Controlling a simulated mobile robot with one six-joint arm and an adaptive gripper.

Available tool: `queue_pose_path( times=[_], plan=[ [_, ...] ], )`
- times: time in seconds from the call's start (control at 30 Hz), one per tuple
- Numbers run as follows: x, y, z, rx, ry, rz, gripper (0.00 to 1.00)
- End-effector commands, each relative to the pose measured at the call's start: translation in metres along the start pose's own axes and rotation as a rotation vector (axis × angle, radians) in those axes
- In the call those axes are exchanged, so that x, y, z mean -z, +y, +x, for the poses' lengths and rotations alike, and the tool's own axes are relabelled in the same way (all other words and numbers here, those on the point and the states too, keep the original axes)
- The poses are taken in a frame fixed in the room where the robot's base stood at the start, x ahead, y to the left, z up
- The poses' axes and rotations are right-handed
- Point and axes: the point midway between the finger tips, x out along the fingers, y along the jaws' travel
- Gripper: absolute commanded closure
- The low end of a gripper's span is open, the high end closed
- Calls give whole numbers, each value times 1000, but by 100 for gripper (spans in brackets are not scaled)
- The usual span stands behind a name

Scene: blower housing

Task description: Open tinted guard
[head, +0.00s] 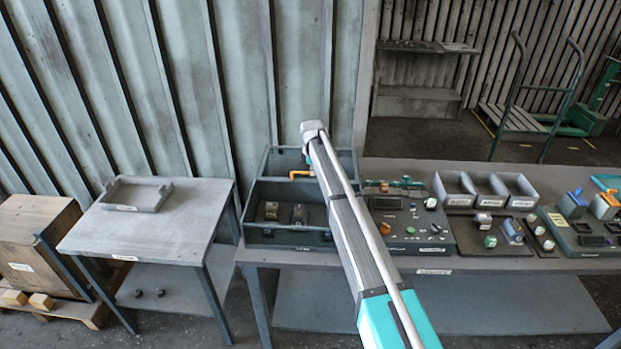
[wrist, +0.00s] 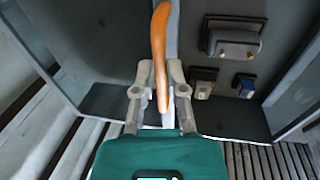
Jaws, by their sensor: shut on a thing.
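The blower housing (head: 290,236) is a dark grey open-topped box at the left end of the long bench. An orange handle (head: 299,174) shows at its middle divider, beside my arm. In the wrist view my gripper (wrist: 160,72) is shut on the orange handle (wrist: 159,35), with one finger on each side of it. The guard's tinted pane is hard to make out, so I cannot tell how far the guard stands open. In the head view my arm hides the gripper and part of the housing.
Small blocky parts (head: 271,210) sit inside the housing; the wrist view shows a grey metal part (wrist: 235,42) there. A control panel (head: 410,225) and grey bins (head: 485,188) stand to the right. A side table (head: 150,225) with a shallow tray (head: 136,194) is left.

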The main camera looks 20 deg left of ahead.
Motion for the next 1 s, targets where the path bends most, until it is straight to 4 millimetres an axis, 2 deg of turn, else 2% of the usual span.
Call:
queue_pose_path(
  times=[0.37,0.4,0.57,1.0],
  plan=[
    [-2,3,1,1,-5,0,100],
    [-2,3,1,1,-5,0,80],
    [-1,3,1,1,-4,-1,50],
    [1,3,-1,0,-1,-1,49]
  ],
)
